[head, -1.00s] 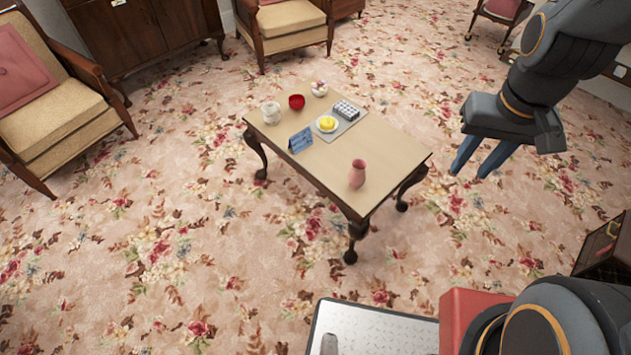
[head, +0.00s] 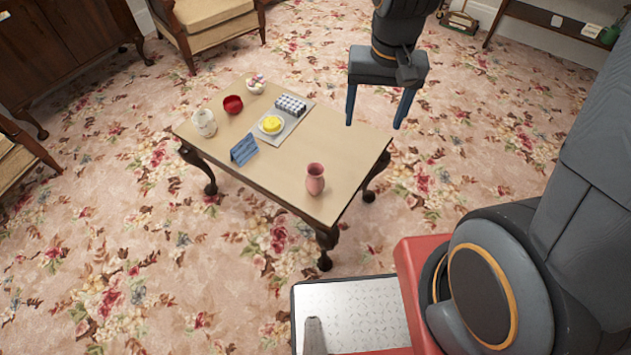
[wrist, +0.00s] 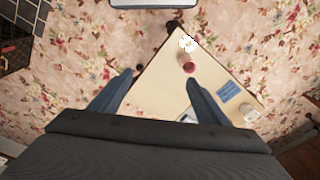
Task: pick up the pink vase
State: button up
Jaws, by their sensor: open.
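The pink vase (head: 316,180) stands upright near the front right corner of the wooden table (head: 340,140) in the head view. In the wrist view the vase (wrist: 188,64) shows from above, just beyond the tip of the right finger. My gripper (head: 377,122) is open and empty, above and behind the table's right end in the head view. Its two blue fingers also show spread apart in the wrist view (wrist: 158,76). The vase is clear of both fingers.
The table also holds a blue card (head: 244,149), a white jar (head: 205,122), a red bowl (head: 233,104), a small bowl of round items (head: 256,84), and a tray (head: 294,124) with a yellow item (head: 271,124). The tabletop around the vase is clear.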

aim_at(315, 169)
jog(key=w+a+f+m+b, duration=0.1)
jog(key=w+a+f+b, duration=0.2)
jog(key=f, duration=0.4)
jog(key=w+a+f+m+b, duration=0.1)
jog(key=w+a+f+b, duration=0.2)
jog(key=f+b, duration=0.3)
jog(key=w+a+f+m+g+b, duration=0.1)
jog(key=w+a+f+b, duration=0.2)
jog(key=f, duration=0.7)
jog(key=shift+w+a+f+h+b, duration=0.15)
jog(key=shift+a+b, duration=0.25)
jog(key=shift+a, duration=0.25)
jog(key=shift+w+a+f+h+b, duration=0.15)
jog(key=shift+a+b, duration=0.2)
jog(key=shift+a, duration=0.25)
jog(key=shift+s+f+b, duration=0.15)
jog(key=shift+f, duration=1.75)
jog(key=shift+s+f+b, duration=0.1)
jog(key=shift+f+b, duration=0.05)
jog(key=shift+f, duration=1.75)
jog(key=c, duration=1.3)
